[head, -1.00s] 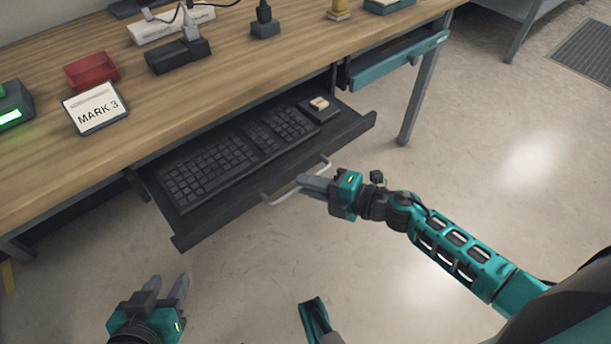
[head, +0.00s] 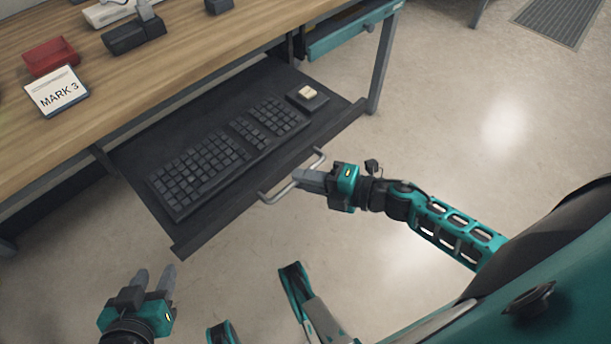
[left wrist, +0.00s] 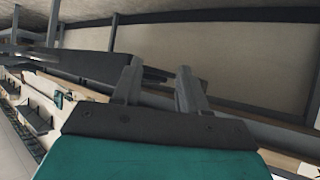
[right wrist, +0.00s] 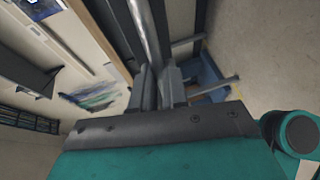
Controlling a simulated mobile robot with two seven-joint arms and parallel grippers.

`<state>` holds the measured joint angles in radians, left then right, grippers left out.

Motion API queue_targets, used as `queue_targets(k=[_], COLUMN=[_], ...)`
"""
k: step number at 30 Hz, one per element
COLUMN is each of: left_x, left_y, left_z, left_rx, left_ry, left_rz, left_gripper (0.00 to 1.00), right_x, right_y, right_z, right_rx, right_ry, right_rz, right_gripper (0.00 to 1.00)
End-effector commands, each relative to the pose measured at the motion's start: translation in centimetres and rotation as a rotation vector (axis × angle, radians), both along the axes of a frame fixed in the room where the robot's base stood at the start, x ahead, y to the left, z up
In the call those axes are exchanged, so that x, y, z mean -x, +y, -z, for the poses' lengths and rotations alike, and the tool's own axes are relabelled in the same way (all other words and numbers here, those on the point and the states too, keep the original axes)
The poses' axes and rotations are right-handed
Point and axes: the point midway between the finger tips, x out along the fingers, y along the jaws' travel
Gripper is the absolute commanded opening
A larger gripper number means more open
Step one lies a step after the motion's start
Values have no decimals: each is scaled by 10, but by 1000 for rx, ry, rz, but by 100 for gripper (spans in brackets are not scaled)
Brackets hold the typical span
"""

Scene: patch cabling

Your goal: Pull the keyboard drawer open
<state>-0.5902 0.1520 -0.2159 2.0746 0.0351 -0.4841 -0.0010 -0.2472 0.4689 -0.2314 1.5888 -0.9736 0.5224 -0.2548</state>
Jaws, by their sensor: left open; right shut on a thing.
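The keyboard drawer (head: 140,180) is a dark tray under the wooden desk, slid well out from below the desktop. A black keyboard (head: 205,170) lies on it. A grey bar handle (head: 280,193) is fixed to its front edge. My right gripper (head: 302,178) is shut on the handle near its middle; in the right wrist view the bar (right wrist: 145,35) runs between the fingers (right wrist: 158,85). My left gripper (head: 153,278) is open and empty, low in front of the drawer's left end. Its spread fingers show in the left wrist view (left wrist: 157,88).
A small dark box with a pale top (head: 308,94) sits on the tray right of the keyboard. A teal drawer (head: 350,32) is at right. Floor in front is open.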

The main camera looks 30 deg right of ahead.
Motion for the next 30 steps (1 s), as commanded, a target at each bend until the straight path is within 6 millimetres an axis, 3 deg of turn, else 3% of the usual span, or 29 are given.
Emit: queue_targets(k=[3,4,12,22,30], left_x=[0,0,0,1,1], left_y=[0,0,0,0,0], left_z=[0,0,0,-1,-9], left_rx=[0,0,-1,0,0], left_ry=[1,1,2,2,0], left_rz=[0,0,0,0,-1], left_gripper=[43,43,43,43,43], right_x=[0,0,0,5,43], right_y=[0,0,0,-5,-39], right_z=[0,0,0,-1,-11], right_rx=[1,1,0,1,2], right_ry=[-1,-1,0,2,5], right_rz=[0,0,0,1,1], right_gripper=[0,14,39,39,39])
